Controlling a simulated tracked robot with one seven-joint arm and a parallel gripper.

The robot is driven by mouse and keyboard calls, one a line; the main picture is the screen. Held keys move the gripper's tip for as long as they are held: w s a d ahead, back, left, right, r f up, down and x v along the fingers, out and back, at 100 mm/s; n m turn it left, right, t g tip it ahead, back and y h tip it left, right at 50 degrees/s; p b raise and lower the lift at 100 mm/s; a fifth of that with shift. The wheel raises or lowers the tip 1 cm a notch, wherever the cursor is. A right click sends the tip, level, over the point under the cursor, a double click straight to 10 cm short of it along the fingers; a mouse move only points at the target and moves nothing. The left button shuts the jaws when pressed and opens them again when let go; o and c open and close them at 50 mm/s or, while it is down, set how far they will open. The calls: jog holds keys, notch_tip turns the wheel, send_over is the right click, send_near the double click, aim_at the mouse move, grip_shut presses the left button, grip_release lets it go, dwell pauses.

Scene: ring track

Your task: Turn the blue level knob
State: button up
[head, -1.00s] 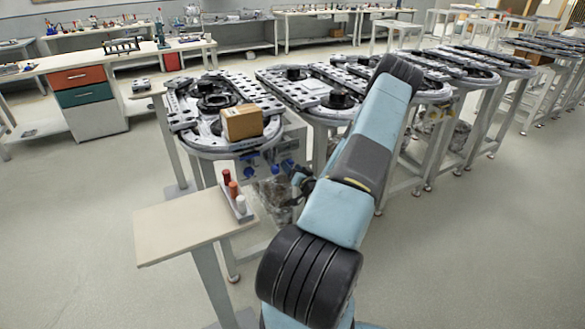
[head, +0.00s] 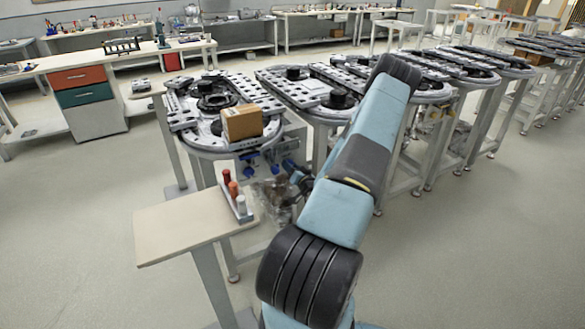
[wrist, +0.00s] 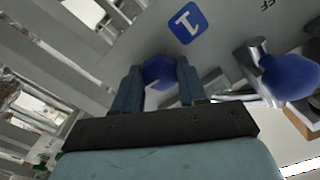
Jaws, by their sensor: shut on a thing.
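A blue knob (wrist: 158,72) sits between the two fingers of my gripper (wrist: 158,85) in the wrist view. The fingers are shut on it, one on each side, and hide part of it. The knob is in front of a grey panel (wrist: 225,55) with a blue label "1" (wrist: 187,22). A second blue knob (wrist: 290,76) on a metal stem is to the right, apart from the fingers. In the head view my gripper (head: 296,174) is small, at the panel below the ring track (head: 205,150).
A cardboard box (head: 242,123) stands on the ring track above. A small table (head: 185,222) with red, orange and white cylinders in a holder (head: 240,207) stands left of my arm. More track tables stand to the right.

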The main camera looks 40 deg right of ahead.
jog(key=shift+n, duration=0.6)
jog(key=shift+c, duration=0.2)
jog(key=shift+f, duration=0.1)
jog(key=o, duration=1.1)
jog(key=shift+c, duration=0.2)
jog(key=shift+s, duration=0.15)
jog(key=v, duration=1.3)
jog(key=shift+s+a, duration=0.15)
jog(key=shift+s, duration=0.05)
